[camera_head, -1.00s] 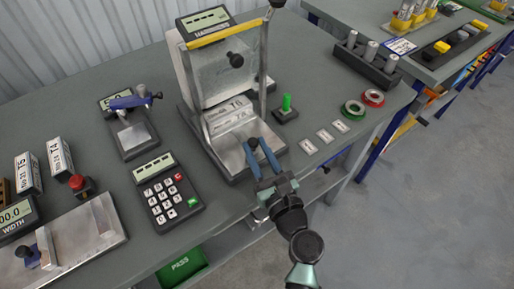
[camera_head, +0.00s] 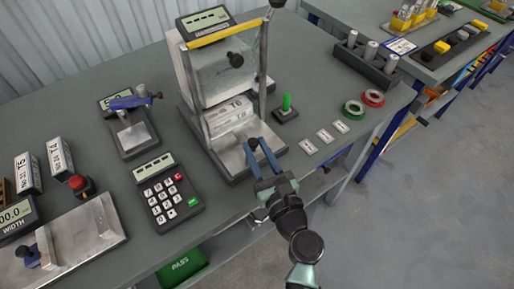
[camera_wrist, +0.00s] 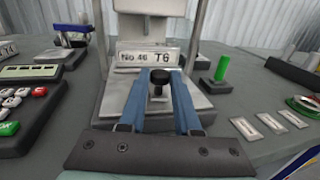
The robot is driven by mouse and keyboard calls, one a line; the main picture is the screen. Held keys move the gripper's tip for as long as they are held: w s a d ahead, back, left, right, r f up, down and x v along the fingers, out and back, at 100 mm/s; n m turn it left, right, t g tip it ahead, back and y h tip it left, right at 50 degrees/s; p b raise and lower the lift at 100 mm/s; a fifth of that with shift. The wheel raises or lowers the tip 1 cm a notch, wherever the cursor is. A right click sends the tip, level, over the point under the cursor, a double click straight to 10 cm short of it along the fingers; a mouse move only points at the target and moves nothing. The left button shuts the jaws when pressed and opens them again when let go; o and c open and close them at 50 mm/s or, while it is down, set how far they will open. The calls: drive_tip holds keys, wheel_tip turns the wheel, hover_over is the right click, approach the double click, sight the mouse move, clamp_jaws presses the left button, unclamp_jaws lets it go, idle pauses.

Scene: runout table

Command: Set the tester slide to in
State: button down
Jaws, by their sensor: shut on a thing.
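The hardness tester (camera_head: 196,75) stands at the back middle of the table, with a clear shield and a display on top. Its pale metal slide plate (camera_head: 236,160) lies at the front of its base. A block labelled No 46 T6 (camera_wrist: 135,58) sits inside, behind the plate. My gripper (camera_head: 256,144) reaches in from the front right, low over the plate. In the wrist view its blue fingers are shut on a black knob (camera_wrist: 158,77), which stands upright between the tips.
A keypad (camera_head: 166,192) is left of my gripper, and a blue-handled device (camera_head: 134,138) is behind it. A green peg (camera_head: 286,103), small labels (camera_head: 325,136) and tape rolls (camera_head: 353,110) are to the right. The table's front edge is below my gripper.

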idle(0.3)
drive_tip(key=w+a, duration=0.2)
drive_tip(key=w, duration=0.1)
drive_tip(key=shift+w, duration=0.15)
drive_tip(key=shift+r, duration=0.1)
drive_tip(key=c, duration=0.6)
unclamp_jaws()
drive_tip(key=v, duration=1.3)
drive_tip(key=shift+b, duration=0.45)
